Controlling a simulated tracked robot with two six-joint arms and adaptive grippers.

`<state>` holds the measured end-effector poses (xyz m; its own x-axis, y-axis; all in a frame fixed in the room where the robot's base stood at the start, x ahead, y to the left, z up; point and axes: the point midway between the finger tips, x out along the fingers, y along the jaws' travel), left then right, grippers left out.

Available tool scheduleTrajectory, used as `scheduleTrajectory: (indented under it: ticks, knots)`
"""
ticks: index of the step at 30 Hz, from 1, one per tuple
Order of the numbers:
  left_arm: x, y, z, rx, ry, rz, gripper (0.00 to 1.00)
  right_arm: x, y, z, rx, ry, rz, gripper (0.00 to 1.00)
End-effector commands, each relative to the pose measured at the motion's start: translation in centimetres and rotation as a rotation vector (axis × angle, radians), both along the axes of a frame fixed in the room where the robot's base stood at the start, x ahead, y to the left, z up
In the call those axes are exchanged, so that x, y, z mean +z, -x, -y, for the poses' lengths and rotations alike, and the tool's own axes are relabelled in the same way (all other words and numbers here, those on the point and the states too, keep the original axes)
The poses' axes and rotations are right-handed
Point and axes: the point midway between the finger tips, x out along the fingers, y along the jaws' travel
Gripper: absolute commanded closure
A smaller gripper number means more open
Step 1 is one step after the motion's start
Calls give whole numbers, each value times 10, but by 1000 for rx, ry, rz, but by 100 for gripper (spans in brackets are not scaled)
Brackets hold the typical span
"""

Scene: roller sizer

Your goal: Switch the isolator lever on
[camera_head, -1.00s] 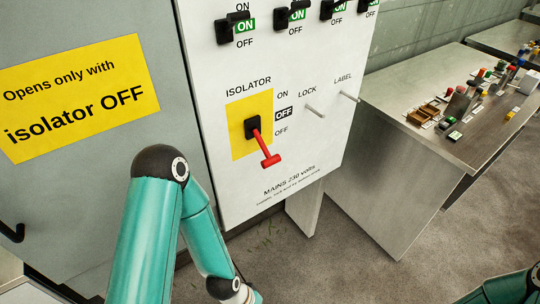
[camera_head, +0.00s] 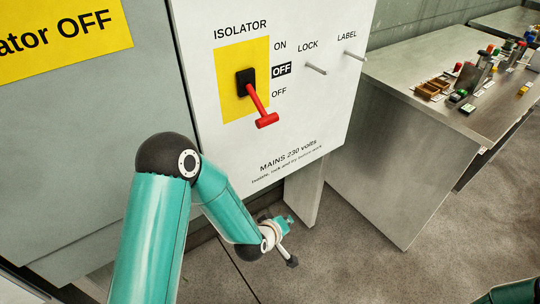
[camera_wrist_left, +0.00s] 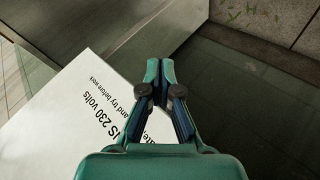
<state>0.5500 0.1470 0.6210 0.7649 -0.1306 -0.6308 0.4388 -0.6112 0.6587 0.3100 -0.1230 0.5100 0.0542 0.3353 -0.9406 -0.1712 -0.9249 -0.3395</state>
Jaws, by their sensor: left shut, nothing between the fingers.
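The isolator lever (camera_head: 262,108) is a red handle on a black hub over a yellow plate (camera_head: 231,104). It slants down and to the right, and the indicator beside it shows OFF in white on black. My left gripper (camera_wrist_left: 160,67) is shut and empty in the left wrist view, its fingertips together. In the head view it is small and partly hidden at the end of the left arm, below the white panel (camera_head: 225,165) and apart from the lever. The lever is not visible in the left wrist view. My right gripper is out of view.
Two metal pegs, marked LOCK (camera_head: 316,69) and LABEL (camera_head: 355,56), stick out right of the lever. A grey cabinet door (camera_head: 90,130) with a yellow sign is at the left. A metal bench (camera_head: 400,90) with several small parts stands at the right.

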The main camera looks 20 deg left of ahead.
Motion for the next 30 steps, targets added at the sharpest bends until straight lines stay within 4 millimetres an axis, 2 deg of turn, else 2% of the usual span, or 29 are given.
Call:
scheduleTrajectory:
  ticks: [1,3,6,9,11,14,18,21,25,30]
  knots:
    - [-10,-30,0,80,57,117,100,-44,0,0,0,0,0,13]
    - [9,-62,-2,187,158,272,100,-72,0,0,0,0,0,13]
    - [44,-96,-6,313,328,497,100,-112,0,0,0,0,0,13]
    - [82,-114,-9,406,528,722,100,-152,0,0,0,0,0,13]
    - [105,-117,-12,446,660,857,100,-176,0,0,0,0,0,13]
    - [142,-110,-17,483,896,1077,100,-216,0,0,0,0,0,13]
    - [183,-79,-27,472,1226,1355,100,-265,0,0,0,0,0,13]
    - [202,-52,-33,434,1427,1510,100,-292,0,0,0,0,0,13]
    - [216,-23,-40,378,1611,1649,100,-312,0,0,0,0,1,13]
    - [225,-6,-44,333,1717,1724,100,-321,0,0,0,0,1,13]
